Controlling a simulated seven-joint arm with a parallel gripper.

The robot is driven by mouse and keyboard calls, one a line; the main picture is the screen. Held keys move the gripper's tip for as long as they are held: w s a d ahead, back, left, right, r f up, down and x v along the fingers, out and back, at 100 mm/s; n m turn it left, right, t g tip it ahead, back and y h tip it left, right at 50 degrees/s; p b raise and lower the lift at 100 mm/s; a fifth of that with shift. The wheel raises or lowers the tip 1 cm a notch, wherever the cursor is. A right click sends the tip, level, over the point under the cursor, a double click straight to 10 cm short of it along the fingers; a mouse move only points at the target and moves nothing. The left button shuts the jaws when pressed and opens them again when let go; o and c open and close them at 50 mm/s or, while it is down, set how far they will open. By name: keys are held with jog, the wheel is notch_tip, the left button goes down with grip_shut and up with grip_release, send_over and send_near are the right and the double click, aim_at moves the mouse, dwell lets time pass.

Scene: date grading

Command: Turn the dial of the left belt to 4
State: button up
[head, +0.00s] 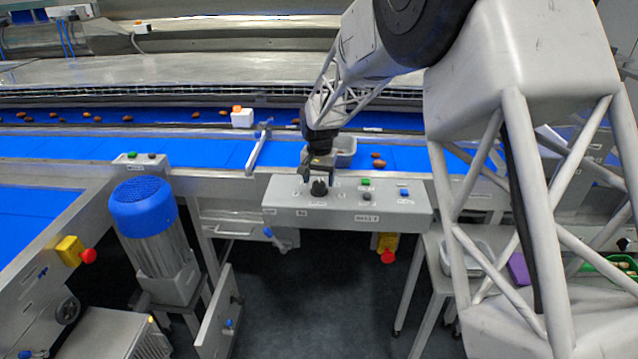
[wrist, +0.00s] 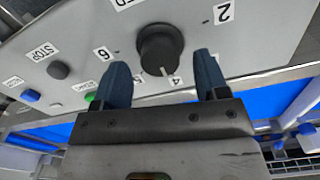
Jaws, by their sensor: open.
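The dial is a black round knob (wrist: 160,48) on a grey control panel (wrist: 70,40). A white pointer mark on its rim faces the printed 4 (wrist: 175,80). Labels 6 (wrist: 103,53) and 2 (wrist: 222,12) lie on either side. In the head view the dial (head: 319,189) sits on the top of the control box (head: 345,190). My gripper (head: 318,172) is right over the dial there. In the wrist view my gripper (wrist: 162,60) is open, with one finger on each side of the knob's lower edge. The fingers look apart from the knob; contact is unclear.
The panel also carries a STOP button (wrist: 59,70) and a blue button (wrist: 30,96). Blue belts (head: 200,152) run behind the box. A blue motor (head: 143,205) stands at left, and a red emergency button (head: 388,257) hangs below the box.

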aim_at(321, 184)
jog(key=shift+r, duration=2.85)
jog(key=shift+s+d+r, duration=0.25)
jog(key=shift+d+r, duration=0.05)
jog(key=s+d+r, duration=0.4)
jog(key=s+d, duration=0.1)
jog(key=s, duration=0.3)
jog(key=s+d+r+t, duration=0.1)
jog(key=s+d+r, duration=0.3)
jog(key=s+d, duration=0.25)
jog(key=s+d+r, duration=0.4)
jog(key=s+d, duration=0.1)
jog(key=s, duration=0.3)
jog(key=s+d+f+n, duration=0.1)
jog(key=s+d, duration=0.3)
jog(key=s, duration=0.8)
jog(key=s+d+f+t, duration=0.1)
jog(key=s+d, duration=0.2)
jog(key=s, duration=1)
jog(key=shift+s+d+f+n+t, duration=0.25)
jog(key=shift+d+n+t, duration=0.05)
jog(key=shift+d+n, duration=0.1)
